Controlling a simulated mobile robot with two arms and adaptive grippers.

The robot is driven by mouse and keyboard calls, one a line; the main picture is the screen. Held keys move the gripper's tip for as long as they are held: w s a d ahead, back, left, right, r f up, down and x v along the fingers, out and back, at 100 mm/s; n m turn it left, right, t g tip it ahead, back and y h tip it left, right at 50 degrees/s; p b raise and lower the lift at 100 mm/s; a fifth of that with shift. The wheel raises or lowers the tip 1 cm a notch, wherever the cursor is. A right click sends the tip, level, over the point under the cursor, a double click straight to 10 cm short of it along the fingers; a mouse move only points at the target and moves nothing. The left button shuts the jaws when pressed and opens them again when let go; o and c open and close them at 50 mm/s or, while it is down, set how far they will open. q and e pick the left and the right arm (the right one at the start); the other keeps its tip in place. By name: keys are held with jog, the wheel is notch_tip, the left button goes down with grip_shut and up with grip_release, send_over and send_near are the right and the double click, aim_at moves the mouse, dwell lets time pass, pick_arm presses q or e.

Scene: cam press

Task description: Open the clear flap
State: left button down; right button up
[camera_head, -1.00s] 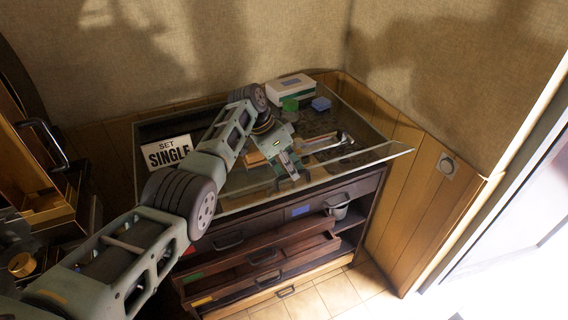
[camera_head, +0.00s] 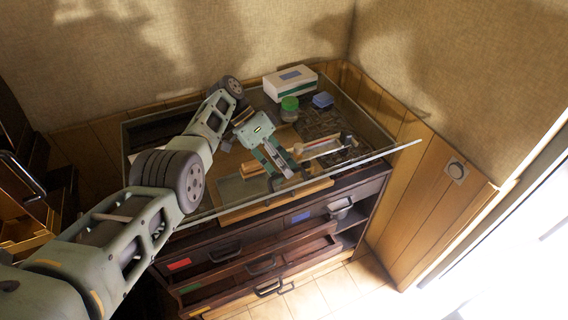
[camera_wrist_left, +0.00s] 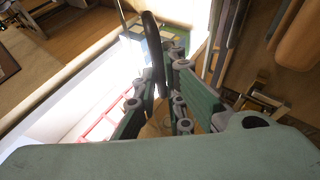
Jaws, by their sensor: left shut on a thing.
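The clear flap (camera_head: 372,157) is a glass-like sheet over the top of a dark drawer cabinet. Its front edge stands out above the cabinet, and its right corner sticks out past the side. My left gripper (camera_head: 284,178) is at the flap's front edge, near the middle, pointing down and forward. In the left wrist view its fingers (camera_wrist_left: 158,92) are shut around a dark curved handle (camera_wrist_left: 151,40). Whether this handle is fixed to the flap is hard to see. My right gripper is not in view.
Under the flap lie a white box (camera_head: 290,83), a green-lidded jar (camera_head: 289,107), a blue container (camera_head: 322,100) and tools (camera_head: 320,147). Below, drawers (camera_head: 262,264) stand partly open. A panelled wall (camera_head: 425,200) closes off the right side.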

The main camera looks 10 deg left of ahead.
aim_at(283, 186)
pick_arm(q)
jog(key=shift+f, duration=0.1)
jog(key=c, duration=1.8)
grip_release()
jog(key=shift+w+a, duration=0.1)
jog(key=shift+c, duration=0.2)
notch_tip(283, 186, up, 10)
jog(key=shift+f, duration=0.1)
